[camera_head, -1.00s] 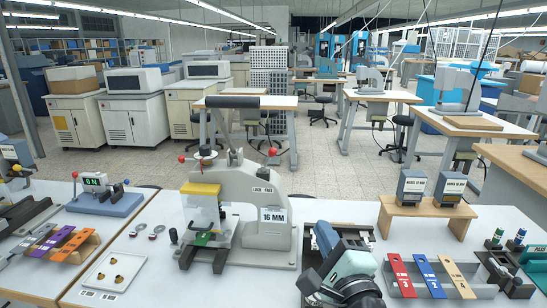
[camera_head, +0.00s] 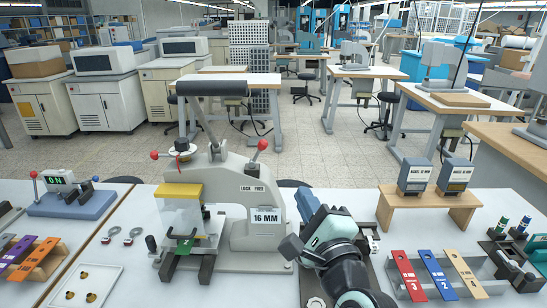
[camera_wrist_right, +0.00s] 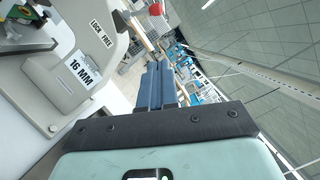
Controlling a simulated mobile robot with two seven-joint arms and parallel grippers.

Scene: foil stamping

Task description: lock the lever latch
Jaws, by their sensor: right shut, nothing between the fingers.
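The grey press (camera_head: 225,190) stands on the white bench, marked "16 MM" and "LOCK FREE". A short lever with a red knob (camera_head: 262,145) rises from the right end of its top, leaning right. My right gripper (camera_head: 306,203) is just right of the press body, below the red knob and apart from it, with its blue fingers together and empty. My left gripper is not in view.
The press's long dark handle (camera_head: 214,88) stands up above it, and a yellow block (camera_head: 183,190) is at its front left. A wooden stand (camera_head: 428,207) with two stamp blocks is right of my arm. Coloured numbered strips (camera_head: 437,273) lie in front of it.

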